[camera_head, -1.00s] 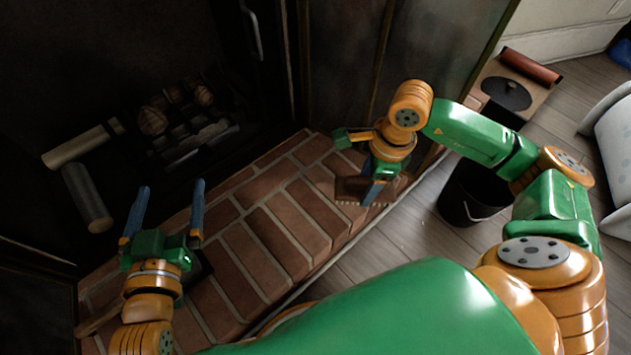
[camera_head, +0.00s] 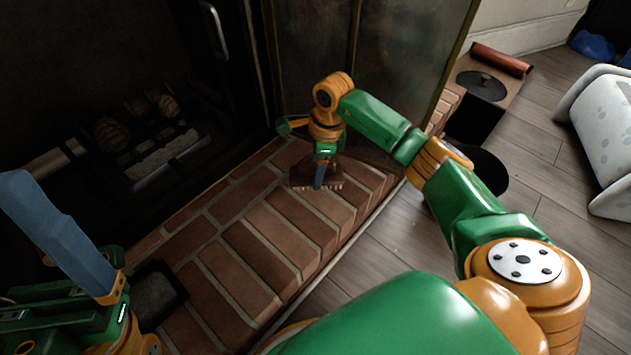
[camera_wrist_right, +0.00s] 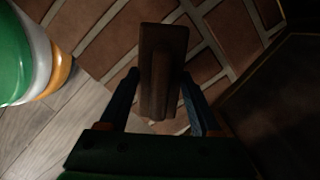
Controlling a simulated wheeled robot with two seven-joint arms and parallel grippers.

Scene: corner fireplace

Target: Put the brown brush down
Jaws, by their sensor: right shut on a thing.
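The brown brush (camera_head: 301,176) is at the far right part of the brick hearth, bristles down, close to the bricks. I cannot tell if it touches them. My right gripper (camera_head: 319,178) points down and is shut on it. In the right wrist view the brush's brown wooden body (camera_wrist_right: 163,60) lies between the two blue fingers of the right gripper (camera_wrist_right: 160,88). My left gripper (camera_head: 40,240) is at the lower left, close to the camera. One blue finger shows large, set wide to the side of the gripper body; the other finger is not clearly seen. Nothing shows held there.
The brick hearth (camera_head: 262,240) has bare room between the arms. A black pan-like tool (camera_head: 158,294) lies beside the left gripper. The dark fireplace with logs (camera_head: 160,150) is behind. A black bucket (camera_head: 487,170) is partly hidden by my right arm on the wooden floor.

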